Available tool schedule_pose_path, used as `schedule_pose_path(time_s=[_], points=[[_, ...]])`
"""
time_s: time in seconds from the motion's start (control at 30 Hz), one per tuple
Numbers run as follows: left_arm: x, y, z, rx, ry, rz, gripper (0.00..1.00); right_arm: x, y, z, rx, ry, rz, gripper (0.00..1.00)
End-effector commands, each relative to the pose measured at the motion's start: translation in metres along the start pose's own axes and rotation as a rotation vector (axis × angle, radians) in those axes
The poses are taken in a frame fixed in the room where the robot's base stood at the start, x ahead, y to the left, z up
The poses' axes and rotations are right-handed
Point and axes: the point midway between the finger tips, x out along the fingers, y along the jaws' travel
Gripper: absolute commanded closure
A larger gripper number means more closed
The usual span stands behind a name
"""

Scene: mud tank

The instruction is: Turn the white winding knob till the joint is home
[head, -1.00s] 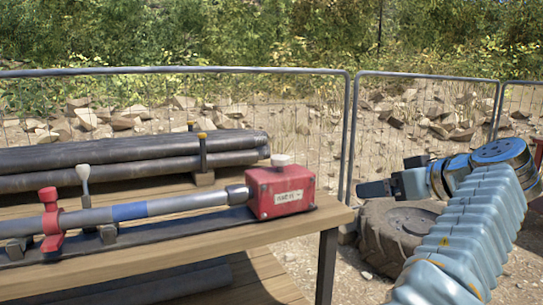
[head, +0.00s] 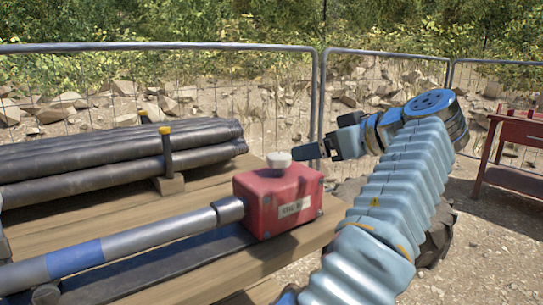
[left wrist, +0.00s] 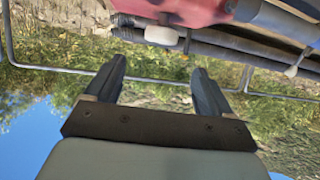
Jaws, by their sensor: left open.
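The white winding knob (head: 279,159) stands on top of a red box (head: 285,200) with a white label. A grey rod (head: 150,232) with a blue band runs into the box's left side through a collar (head: 228,209). My left gripper (head: 308,151) is just right of the knob at about its height. The left wrist view, which is upside down, shows its two fingers apart and empty (left wrist: 159,68). The knob (left wrist: 161,35) lies beyond the fingertips, in line with the space between them, with no contact visible. My right gripper is not in view.
The box sits on a wooden bench (head: 140,285). Dark pipes (head: 110,160) are stacked behind, with a yellow-topped post (head: 166,150) near them. A mesh fence (head: 321,95) stands behind the bench. A red table (head: 510,155) is at the far right.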

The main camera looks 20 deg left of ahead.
Motion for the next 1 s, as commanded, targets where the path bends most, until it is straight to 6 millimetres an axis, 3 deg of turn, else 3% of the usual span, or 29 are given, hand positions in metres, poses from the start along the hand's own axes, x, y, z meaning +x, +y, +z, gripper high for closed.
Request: schedule_pose_path(time_s=[0.3,0.5,0.7,0.93,1.0], points=[[0.074,-0.001,0.002,0.0,-0.001,-0.003,0.18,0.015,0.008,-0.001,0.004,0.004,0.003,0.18],[0.107,0.0,0.001,0.0,-0.001,-0.002,0.18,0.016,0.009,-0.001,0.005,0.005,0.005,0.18],[0.12,0.0,0.0,0.0,0.0,-0.001,0.18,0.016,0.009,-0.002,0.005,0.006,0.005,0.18],[0.12,0.0,0.0,0.0,0.0,0.0,0.18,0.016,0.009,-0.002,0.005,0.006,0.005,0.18],[0.12,0.0,0.0,0.0,0.0,0.0,0.27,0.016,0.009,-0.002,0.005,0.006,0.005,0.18]])
